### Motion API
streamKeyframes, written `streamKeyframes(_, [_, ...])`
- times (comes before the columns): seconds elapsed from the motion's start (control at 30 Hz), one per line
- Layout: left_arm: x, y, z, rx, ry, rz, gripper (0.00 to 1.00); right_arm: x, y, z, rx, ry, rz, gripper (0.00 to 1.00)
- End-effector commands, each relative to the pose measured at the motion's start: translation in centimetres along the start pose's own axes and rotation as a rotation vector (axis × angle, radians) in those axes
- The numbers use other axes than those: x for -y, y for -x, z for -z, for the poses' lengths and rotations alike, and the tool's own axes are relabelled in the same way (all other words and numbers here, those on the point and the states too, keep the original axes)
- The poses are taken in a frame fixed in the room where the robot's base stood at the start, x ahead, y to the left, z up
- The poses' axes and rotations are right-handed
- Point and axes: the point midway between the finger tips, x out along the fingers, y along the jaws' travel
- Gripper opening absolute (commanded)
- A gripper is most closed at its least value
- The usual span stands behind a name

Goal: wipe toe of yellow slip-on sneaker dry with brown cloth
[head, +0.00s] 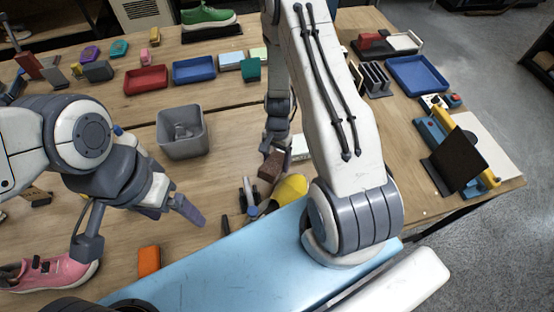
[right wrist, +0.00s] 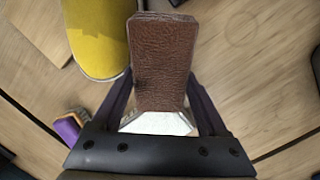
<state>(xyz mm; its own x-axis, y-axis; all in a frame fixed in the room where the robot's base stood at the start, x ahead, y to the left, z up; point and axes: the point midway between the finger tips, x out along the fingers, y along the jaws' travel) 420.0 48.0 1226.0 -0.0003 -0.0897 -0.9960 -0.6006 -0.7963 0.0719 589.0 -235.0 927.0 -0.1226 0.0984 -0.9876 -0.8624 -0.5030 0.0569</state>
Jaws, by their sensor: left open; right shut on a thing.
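The yellow slip-on sneaker (head: 289,188) is on the wooden table, partly hidden by my right arm in the head view. One rounded end of it shows at the upper left of the right wrist view (right wrist: 97,38). My right gripper (right wrist: 163,95) is shut on the brown cloth (right wrist: 165,58), which looks like a folded block with a whitish part below it. In the head view the brown cloth (head: 271,166) is beside the sneaker, with no clear contact visible. My left gripper (head: 172,208) is open and empty, left of the sneaker.
A grey bin (head: 183,142) stands left of the right gripper. A pink sneaker (head: 50,272) and an orange block (head: 149,260) are at the front left. Red (head: 146,80) and blue (head: 194,70) trays lie at the back. Small tools (head: 248,192) lie close to the yellow sneaker.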

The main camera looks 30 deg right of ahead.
Motion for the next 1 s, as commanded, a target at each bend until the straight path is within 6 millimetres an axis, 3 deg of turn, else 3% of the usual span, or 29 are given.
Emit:
streamKeyframes(0.73, [0.1, -0.8, 0.0, 0.0, 0.0, 0.0, 0.89, -0.1, -0.8, -0.1, 0.0, -0.001, 0.0, 0.0])
streamKeyframes(1.0, [0.1, -1.7, -0.1, 0.0, 0.0, 0.0, 0.89, -2.2, -0.9, 0.2, 0.0, -0.003, 0.0, 0.0])
